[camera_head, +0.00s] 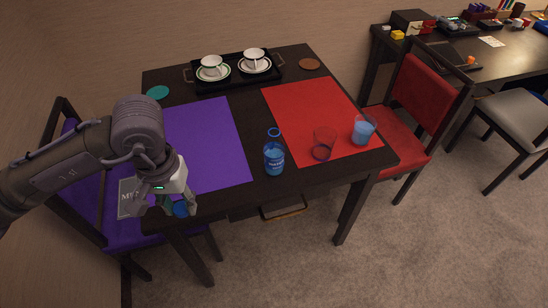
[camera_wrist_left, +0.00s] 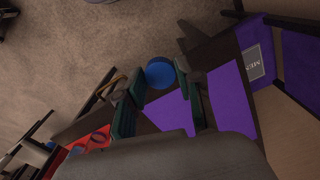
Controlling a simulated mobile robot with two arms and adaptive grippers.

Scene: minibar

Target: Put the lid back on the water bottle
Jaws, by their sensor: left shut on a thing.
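The water bottle (camera_head: 274,158) stands upright near the front edge of the dark table, between the purple and red mats. It is clear and blue with a blue ring at its top, and no lid shows on it. My left gripper (camera_head: 178,207) is at the table's front left corner, well left of the bottle. It is shut on the round blue lid (camera_head: 181,209), which also shows between the fingertips in the left wrist view (camera_wrist_left: 160,72). My right gripper is not in view.
An empty glass (camera_head: 324,138) and a glass of blue liquid (camera_head: 363,131) stand right of the bottle. A black tray (camera_head: 272,77) with two cups is at the back. A menu (camera_head: 128,197) lies by the purple chair. The purple mat (camera_head: 218,140) is clear.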

